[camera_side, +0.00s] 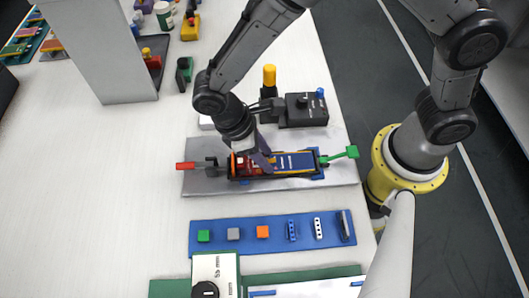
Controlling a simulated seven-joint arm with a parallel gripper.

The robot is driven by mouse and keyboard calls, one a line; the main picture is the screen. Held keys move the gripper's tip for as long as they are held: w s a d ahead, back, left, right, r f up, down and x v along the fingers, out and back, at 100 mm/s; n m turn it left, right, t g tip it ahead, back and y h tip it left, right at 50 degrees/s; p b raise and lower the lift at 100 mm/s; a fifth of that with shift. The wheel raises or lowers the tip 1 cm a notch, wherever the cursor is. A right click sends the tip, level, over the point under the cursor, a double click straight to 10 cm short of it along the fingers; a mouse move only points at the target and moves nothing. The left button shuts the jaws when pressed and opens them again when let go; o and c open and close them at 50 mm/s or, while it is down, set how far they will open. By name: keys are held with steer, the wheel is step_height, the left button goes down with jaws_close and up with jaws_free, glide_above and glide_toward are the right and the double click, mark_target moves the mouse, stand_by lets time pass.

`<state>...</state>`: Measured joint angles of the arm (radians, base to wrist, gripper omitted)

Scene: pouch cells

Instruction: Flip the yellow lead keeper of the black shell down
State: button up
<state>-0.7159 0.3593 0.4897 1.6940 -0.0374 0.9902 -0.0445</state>
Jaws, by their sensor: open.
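The black shell (240,180) lies on a grey plate (215,183) in the middle of the work area. A blue piece (296,164) and a red part sit in it. A thin yellow edge (292,153) runs along the far side of the blue piece; I cannot tell if this is the lead keeper or how it is turned. My gripper (262,164) is open over the left half of the shell, by the red part. Its fingers hide some of the shell, and I cannot tell whether they touch anything.
A red-ended lever (186,166) sticks out left of the shell and a green lever (343,155) right of it. Behind stands a black box with a yellow-topped post (269,75). A blue tray (270,248) with small parts lies in front.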

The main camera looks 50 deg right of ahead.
jaws_close()
stand_by(0.3)
steer(key=shift+s+d+f+t+y, duration=0.1)
steer(key=shift+s+d+t+y, duration=0.05)
steer(key=shift+t+y, duration=0.35)
steer(key=shift+s+d+t+y, duration=0.1)
steer(key=shift+d+t+y, duration=0.05)
steer(key=shift+t+y, duration=0.35)
jaws_free()
